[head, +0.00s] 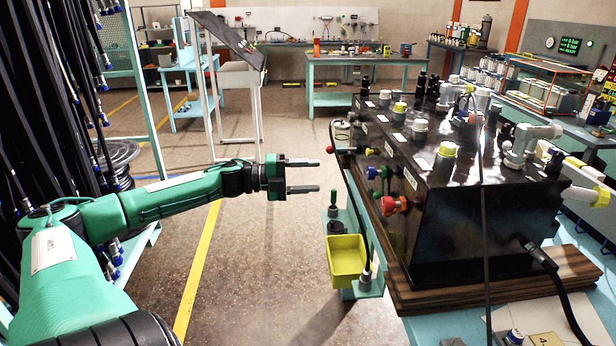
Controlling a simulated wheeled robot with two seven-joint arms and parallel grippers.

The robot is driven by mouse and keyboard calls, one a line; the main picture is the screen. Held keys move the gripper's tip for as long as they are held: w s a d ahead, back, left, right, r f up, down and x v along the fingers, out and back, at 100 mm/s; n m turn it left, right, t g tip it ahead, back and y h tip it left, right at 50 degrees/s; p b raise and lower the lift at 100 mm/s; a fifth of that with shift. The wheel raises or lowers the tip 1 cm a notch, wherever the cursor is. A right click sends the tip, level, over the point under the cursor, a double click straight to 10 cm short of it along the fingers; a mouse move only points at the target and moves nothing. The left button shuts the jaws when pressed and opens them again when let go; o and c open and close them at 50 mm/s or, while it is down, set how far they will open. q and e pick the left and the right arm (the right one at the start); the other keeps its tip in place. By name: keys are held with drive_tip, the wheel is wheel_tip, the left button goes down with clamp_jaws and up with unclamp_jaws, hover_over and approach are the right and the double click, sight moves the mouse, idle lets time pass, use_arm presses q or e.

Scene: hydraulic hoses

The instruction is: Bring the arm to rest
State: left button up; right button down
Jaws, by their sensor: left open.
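My left arm, green with black joints, reaches in from the left. My left gripper (315,176) is open, its two grey fingers pointing right with a clear gap and nothing between them. It is held in the air over the floor, left of the black hydraulic unit (480,235) and apart from it. The unit bears several white and yellow-capped fittings on top and red, blue and green ones on its near left side. My right gripper is not seen.
A yellow bin (347,258) stands low beside the unit. Black hoses (60,110) hang on a rack at the left. A tilted panel stand (238,90) and a teal workbench (368,61) stand farther back. The floor left of the unit is clear around a yellow line (200,255).

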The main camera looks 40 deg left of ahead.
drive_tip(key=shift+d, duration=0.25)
